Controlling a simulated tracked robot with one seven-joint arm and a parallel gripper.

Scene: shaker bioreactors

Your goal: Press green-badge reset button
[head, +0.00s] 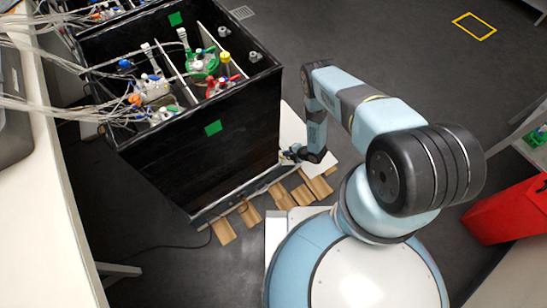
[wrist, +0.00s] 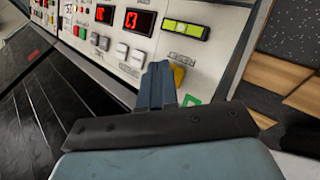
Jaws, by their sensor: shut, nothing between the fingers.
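In the wrist view a white control panel (wrist: 134,65) crosses the picture at a slant. A yellow button (wrist: 179,75) shows just right of my fingertips, below a small dark label that I cannot read surely. A green badge (wrist: 193,100) lies close to it, partly hidden by my gripper. My gripper (wrist: 158,69) is shut and empty, its tips over the panel beside the yellow button. I cannot tell whether the tips touch the panel. In the head view my gripper (head: 288,154) is low at the right end of the black shaker box (head: 200,165).
The panel has red displays (wrist: 138,21), a green-lit display (wrist: 186,30) and several buttons. Brown wooden pieces (head: 250,213) lie along the box's base. A red bin (head: 508,210) stands right.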

